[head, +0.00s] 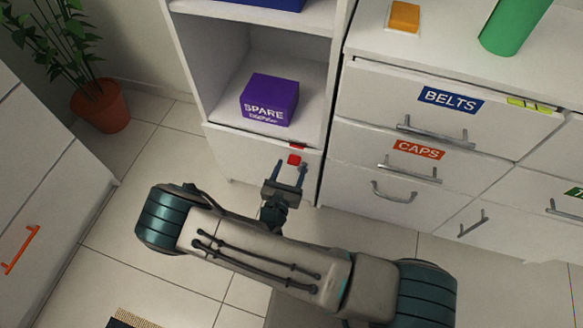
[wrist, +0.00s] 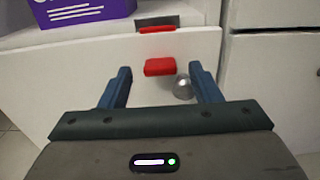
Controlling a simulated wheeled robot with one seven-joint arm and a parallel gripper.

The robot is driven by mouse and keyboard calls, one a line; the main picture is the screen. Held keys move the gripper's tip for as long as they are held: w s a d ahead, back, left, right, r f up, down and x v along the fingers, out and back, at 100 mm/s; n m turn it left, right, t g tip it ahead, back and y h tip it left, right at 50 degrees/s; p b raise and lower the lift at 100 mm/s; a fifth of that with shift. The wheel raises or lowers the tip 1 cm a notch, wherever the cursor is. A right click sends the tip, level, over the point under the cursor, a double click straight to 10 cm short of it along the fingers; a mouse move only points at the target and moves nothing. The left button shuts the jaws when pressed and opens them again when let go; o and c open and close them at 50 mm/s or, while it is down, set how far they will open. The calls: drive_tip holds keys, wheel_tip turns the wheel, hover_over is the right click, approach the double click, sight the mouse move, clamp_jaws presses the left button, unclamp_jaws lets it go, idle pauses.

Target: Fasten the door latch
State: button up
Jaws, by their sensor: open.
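The red door latch shows in the wrist view as a red block (wrist: 159,67) on the white lower door (wrist: 90,77), with a second red piece (wrist: 156,29) above it at the door's top edge. In the head view the red block (head: 294,160) sits near the door's upper right. A round silver knob (wrist: 183,86) is on the door just below and right of the block. My gripper (head: 290,169) is open, its blue fingers (wrist: 165,85) to either side of the block and knob, with nothing gripped. Whether the fingers touch the door cannot be told.
A purple box (head: 269,99) stands on the shelf above the door. To the right are drawers labelled BELTS (head: 450,99) and CAPS (head: 418,149) with protruding handles. A potted plant (head: 100,105) stands at the left. The floor (head: 130,235) at the left is mostly clear.

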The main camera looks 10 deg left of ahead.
drive_tip(key=shift+w, duration=0.8)
drive_tip(key=c, duration=1)
drive_tip(key=shift+w+d+f+t+b, duration=0.15)
drive_tip(key=shift+f+t+b, duration=0.3)
drive_tip(key=shift+b, duration=0.3)
drive_tip(key=shift+t, duration=0.35)
drive_tip(key=o, duration=1)
